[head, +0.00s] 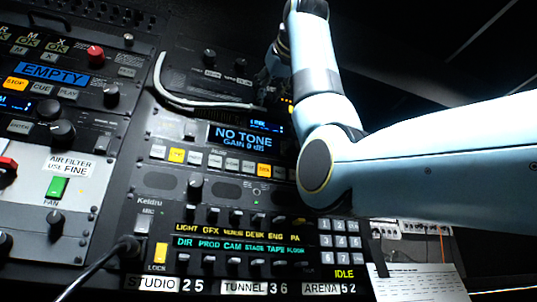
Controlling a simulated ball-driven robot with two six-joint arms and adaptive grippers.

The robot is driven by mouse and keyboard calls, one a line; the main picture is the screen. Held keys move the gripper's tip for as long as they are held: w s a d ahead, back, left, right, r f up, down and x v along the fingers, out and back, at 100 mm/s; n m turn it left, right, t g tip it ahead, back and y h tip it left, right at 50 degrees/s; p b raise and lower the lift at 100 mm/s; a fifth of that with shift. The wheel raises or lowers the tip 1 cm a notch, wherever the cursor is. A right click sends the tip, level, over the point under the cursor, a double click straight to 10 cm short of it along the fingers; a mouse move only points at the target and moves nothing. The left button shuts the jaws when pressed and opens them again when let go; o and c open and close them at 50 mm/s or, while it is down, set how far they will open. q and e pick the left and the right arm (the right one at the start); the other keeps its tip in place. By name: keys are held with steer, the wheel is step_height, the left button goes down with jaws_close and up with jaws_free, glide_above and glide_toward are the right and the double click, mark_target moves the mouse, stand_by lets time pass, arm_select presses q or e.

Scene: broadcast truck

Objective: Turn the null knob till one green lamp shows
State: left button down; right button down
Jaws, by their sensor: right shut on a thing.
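My right arm comes in from the right and bends down at the panel at the top centre. Its dark gripper (271,88) is small, partly hidden behind its own wrist and hard to make out against the black panel. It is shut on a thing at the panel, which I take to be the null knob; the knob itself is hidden. Small amber-yellow lights (288,105) glow just right of the gripper. I see no lit green lamp beside them, but the arm covers part of that area. My left gripper is out of view.
A grey cable (175,97) loops left of the gripper. Below is a display (243,137) reading NO TONE, with a button row under it. An intercom panel (240,240) with several knobs is lower down. A rack with an EMPTY display (55,74) and green fan switch (57,187) stands left.

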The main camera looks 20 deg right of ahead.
steer(key=m, duration=0.3)
steer(key=shift+m, duration=0.4)
steer(key=m, duration=0.5)
steer(key=shift+r, duration=0.1)
steer(key=m, duration=0.4)
steer(key=shift+m+p, duration=0.3)
steer(key=shift+m, duration=0.1)
steer(key=shift+m+y, duration=0.3)
steer(key=shift+m, duration=1.6)
steer(key=c, duration=1)
jaws_free()
